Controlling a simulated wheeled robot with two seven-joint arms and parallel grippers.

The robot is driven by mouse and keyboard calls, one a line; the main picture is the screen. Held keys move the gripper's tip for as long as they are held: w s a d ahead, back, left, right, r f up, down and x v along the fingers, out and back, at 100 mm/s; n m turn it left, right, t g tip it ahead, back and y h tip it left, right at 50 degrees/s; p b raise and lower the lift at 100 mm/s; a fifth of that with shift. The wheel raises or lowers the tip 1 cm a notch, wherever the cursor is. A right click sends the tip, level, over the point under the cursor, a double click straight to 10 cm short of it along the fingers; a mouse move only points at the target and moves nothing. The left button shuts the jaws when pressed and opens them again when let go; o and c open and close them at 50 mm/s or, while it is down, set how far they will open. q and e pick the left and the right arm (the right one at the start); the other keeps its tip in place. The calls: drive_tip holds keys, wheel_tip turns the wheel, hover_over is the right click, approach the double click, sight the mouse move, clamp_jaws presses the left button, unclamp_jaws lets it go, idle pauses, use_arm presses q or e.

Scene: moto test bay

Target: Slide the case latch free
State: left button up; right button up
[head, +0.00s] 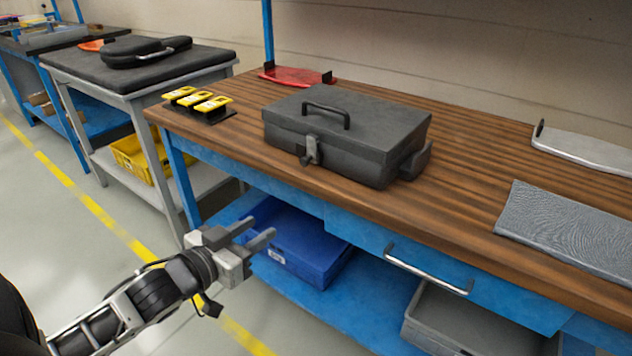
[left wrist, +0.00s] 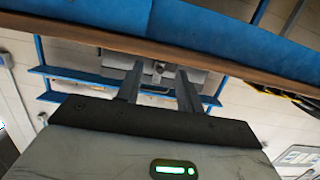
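The dark grey case (head: 375,155) stands shut on the wooden workbench, with a black handle (head: 327,112) on its lid. Its small grey latch (head: 311,150) sits on the front face; I cannot tell whether it is fastened. My left gripper (head: 258,231) is open and empty, in front of and below the bench edge, apart from the case. In the left wrist view the two fingers (left wrist: 159,80) are spread, and what looks like the case (left wrist: 116,60) and its latch (left wrist: 158,69) shows upside down beyond them. My right gripper is not in view.
The workbench edge (head: 265,180) lies between my left gripper and the case. Yellow-topped items (head: 202,102) stand left of the case. A grey mat (head: 570,228) lies at the right. A drawer handle (head: 428,270) juts out below. A blue bin (head: 300,245) sits on the lower shelf.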

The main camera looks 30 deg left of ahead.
use_arm(q)
drive_tip(key=t+h+b, duration=0.1)
drive_tip(key=t, duration=0.1)
approach(303, 162)
drive_tip(key=shift+m, duration=0.3)
drive_tip(key=w, duration=0.3)
drive_tip(key=w+b, duration=0.1)
drive_tip(key=w, duration=0.2)
drive_tip(key=w+d+b, duration=0.1)
drive_tip(key=w, duration=0.2)
drive_tip(key=shift+r, duration=0.15)
drive_tip(key=shift+w, duration=0.7)
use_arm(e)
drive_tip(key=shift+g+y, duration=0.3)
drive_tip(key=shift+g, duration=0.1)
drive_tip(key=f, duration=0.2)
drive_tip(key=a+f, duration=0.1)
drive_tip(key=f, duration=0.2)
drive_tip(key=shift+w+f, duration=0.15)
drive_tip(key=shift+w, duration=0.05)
